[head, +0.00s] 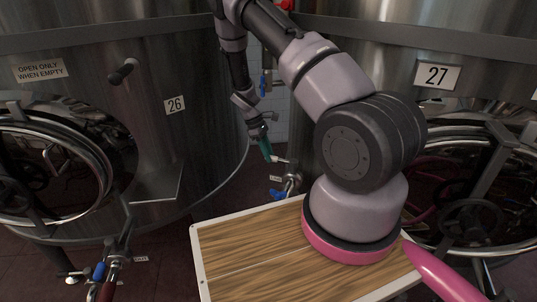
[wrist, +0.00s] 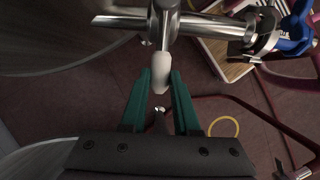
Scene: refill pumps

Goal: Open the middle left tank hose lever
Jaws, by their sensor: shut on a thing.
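A pale, white-tipped lever (wrist: 161,76) hangs from a steel pipe fitting (wrist: 165,22) in the wrist view. My gripper (wrist: 161,73) has teal fingers, one on each side of the lever's rounded end, and is shut on it. In the head view my gripper (head: 267,152) is between the two tanks, and the pale lever (head: 281,160) shows beside its fingertips. The lever's fitting is small there, so its valve position cannot be told.
Steel tank 26 (head: 174,106) stands left and tank 27 (head: 437,76) right. A blue valve handle (head: 278,194) sits below the lever; a blue handle (wrist: 297,32) shows in the wrist view. Another blue-handled valve (head: 99,271) is at lower left. A red hose (wrist: 245,103) crosses the floor.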

